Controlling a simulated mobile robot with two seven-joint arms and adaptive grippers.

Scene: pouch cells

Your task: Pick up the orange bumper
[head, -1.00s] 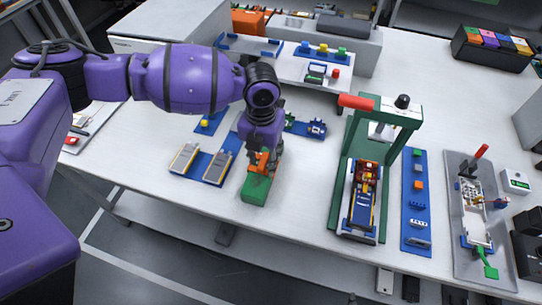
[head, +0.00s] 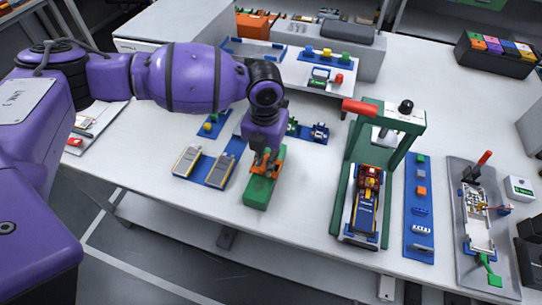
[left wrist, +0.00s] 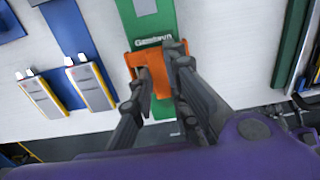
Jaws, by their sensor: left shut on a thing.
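The orange bumper (left wrist: 140,60) is a bracket-like piece at the end of a green block with white lettering (left wrist: 153,22) in the left wrist view. My left gripper (left wrist: 162,78) is shut on the bumper, its dark fingers over the middle of it. In the head view, the orange bumper (head: 281,154) shows beside the fingers of my left gripper (head: 265,163), over the far end of the green block (head: 258,192). Whether the bumper touches the block is hard to tell. My right gripper is not in view.
A blue tray with two grey-yellow cells (head: 205,165) lies just left of the green block. A green press frame (head: 344,195) with a red handle stands to the right. Blue part strips (head: 420,205) and a grey fixture tray (head: 468,262) lie further right. White table is clear between block and press.

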